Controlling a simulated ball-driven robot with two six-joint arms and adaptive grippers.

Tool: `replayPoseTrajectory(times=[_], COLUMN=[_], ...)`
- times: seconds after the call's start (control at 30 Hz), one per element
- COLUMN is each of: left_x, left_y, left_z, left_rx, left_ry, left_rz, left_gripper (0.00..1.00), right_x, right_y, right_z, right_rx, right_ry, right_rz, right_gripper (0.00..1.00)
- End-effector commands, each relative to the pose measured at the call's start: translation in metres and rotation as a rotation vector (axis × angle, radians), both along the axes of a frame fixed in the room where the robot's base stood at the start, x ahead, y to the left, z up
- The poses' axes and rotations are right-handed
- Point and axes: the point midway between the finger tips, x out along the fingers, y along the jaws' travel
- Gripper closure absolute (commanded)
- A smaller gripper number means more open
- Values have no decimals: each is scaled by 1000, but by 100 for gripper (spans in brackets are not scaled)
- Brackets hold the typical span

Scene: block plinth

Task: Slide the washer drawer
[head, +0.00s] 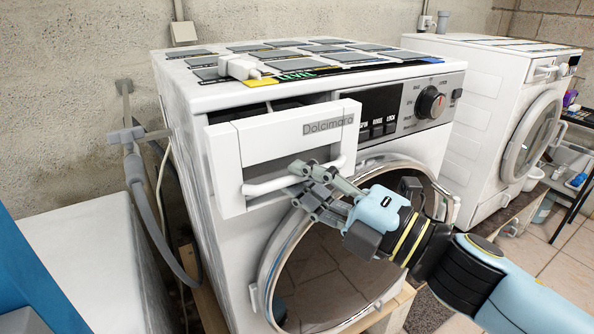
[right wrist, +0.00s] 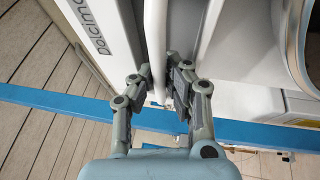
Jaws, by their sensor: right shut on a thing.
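The white washer (head: 225,270) stands against a concrete wall. Its detergent drawer (head: 222,165), at the upper left of the front, is pulled partly out, with a dark gap behind its front panel. The drawer has a curved white handle bar (head: 265,187), which also shows in the right wrist view (right wrist: 155,35). My right gripper (head: 308,182) is shut on the handle, near the middle of the bar, with a finger on each side in the right wrist view (right wrist: 160,88). My left gripper is out of view.
The round glass door (head: 325,275) is below the drawer, behind my right gripper. A control panel with a knob (head: 431,102) is to the right. A second washer (head: 475,110) stands at right. A grey hose (head: 150,215) runs along the left side.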

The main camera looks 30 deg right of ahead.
Motion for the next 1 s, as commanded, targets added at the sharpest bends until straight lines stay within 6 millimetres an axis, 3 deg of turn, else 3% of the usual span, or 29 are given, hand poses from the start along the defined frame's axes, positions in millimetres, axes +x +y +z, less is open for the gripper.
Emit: replayPoseTrajectory(times=[0.13, 0.27, 0.3, 0.37, 0.5, 0.73, 1.0], left_x=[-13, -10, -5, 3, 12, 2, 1], left_y=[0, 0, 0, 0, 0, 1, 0], left_z=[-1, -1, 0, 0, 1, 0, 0], left_rx=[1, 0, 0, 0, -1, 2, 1], left_ry=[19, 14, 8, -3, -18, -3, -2], left_rz=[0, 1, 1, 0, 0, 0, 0], left_gripper=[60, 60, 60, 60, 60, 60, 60], right_x=[0, 0, 0, 0, 0, -6, -42], right_y=[0, 0, 0, 0, 0, -2, -18], right_z=[3, 3, 3, 3, 2, 1, -7], right_rx=[3, 3, 3, 3, 2, 0, 0], right_ry=[-5, -5, -5, -4, -5, -3, 0], right_rz=[1, 1, 1, 1, 0, 2, 4], right_gripper=[100, 100, 84, 77, 77, 77, 77])
